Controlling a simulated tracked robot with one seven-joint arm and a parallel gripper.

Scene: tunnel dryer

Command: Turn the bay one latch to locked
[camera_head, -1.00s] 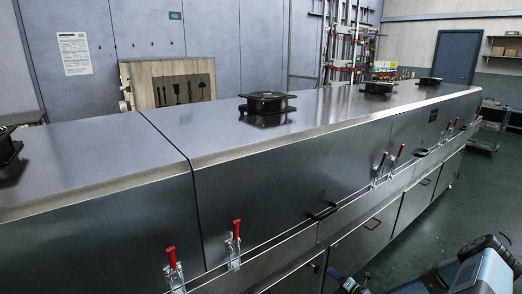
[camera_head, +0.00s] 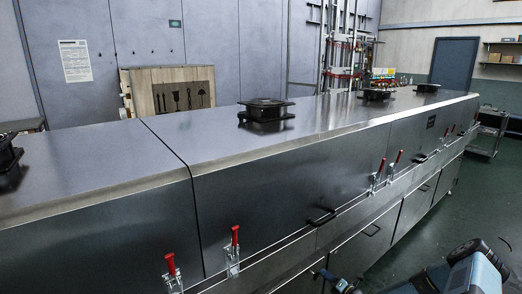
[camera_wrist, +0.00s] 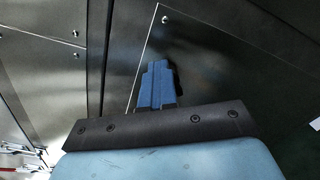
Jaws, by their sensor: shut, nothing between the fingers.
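Several latches with upright red handles line the long steel dryer (camera_head: 270,195). Two stand at the front left, a lower left latch (camera_head: 171,270) and one just right of it (camera_head: 235,250). Another pair (camera_head: 378,177) is further along, with more beyond. I cannot tell which is the bay one latch. My gripper (camera_wrist: 158,70) shows blue fingers closed together and empty, in front of a dark metal panel. In the head view, blue parts of it (camera_head: 333,280) show low, right of the front latches and apart from them. Metal latch parts (camera_wrist: 25,155) show at the wrist view's lower left.
Black handles (camera_head: 322,216) stick out from the dryer front. Black fan units (camera_head: 265,112) sit on its top. A wheeled cart (camera_head: 487,130) stands at the far right.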

